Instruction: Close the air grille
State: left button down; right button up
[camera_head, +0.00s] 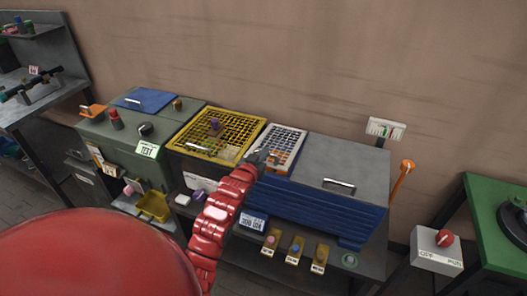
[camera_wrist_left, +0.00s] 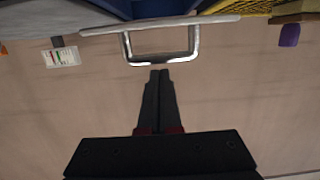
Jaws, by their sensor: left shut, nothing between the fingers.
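A blue slatted panel (camera_head: 315,208) covers the cabinet front below. My left gripper (camera_head: 271,157) is at the white grille's near edge, shut and empty. In the left wrist view the fingertips (camera_wrist_left: 159,73) are just short of a metal loop handle (camera_wrist_left: 160,42) on a pale thin edge; contact cannot be judged. My right gripper is not in view.
A yellow mesh guard (camera_head: 216,133) lies to the left. A grey lid with handle (camera_head: 345,165) is to the right. An orange lever (camera_head: 404,178) stands at the cabinet's right end. A switch box (camera_head: 437,252) is further right. Several small knobs line the front.

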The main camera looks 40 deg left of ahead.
pick_arm(q)
jog(key=shift+t+y, duration=0.4)
jog(key=shift+t, duration=0.5)
jog(key=f+b, duration=0.1)
jog(key=b, duration=0.1)
jog(key=s+f+b, duration=0.1)
jog(key=f+b, duration=0.3)
jog(key=shift+s+d+f, duration=0.2)
jog(key=shift+s, duration=0.1)
